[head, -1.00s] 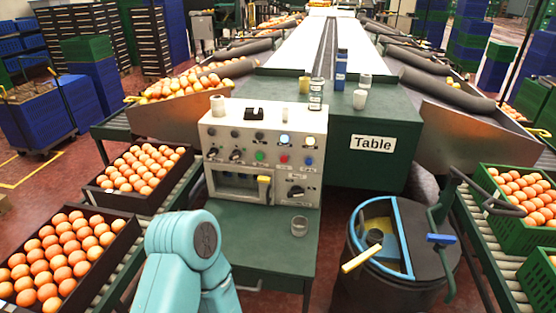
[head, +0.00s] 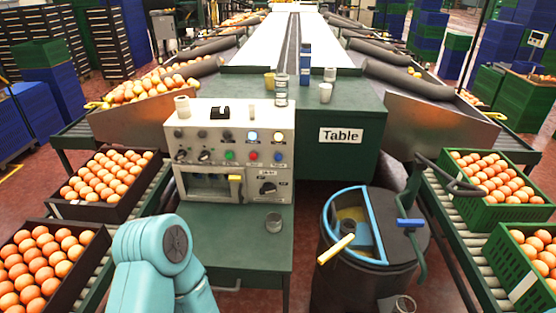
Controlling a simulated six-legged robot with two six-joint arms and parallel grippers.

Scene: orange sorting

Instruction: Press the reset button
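The control panel (head: 234,136) is a cream box on a green stand left of centre. A row of coloured buttons crosses its middle: a green button (head: 230,155), a red button (head: 253,156) and a blue button (head: 278,157). Their labels are too small to read, so I cannot tell which is reset. Above them are dark lamps and two lit ones, a whitish lamp (head: 253,136) and a yellowish lamp (head: 278,136). A teal link of my arm stands in front of the stand, at lower left. Neither gripper shows.
A clear glass (head: 274,223) stands on the green stand (head: 228,245). Cups stand on the panel top and the green table (head: 340,150). A dark bin (head: 350,275) with a yellow-handled tool is at right. Orange crates (head: 110,207) flank both sides.

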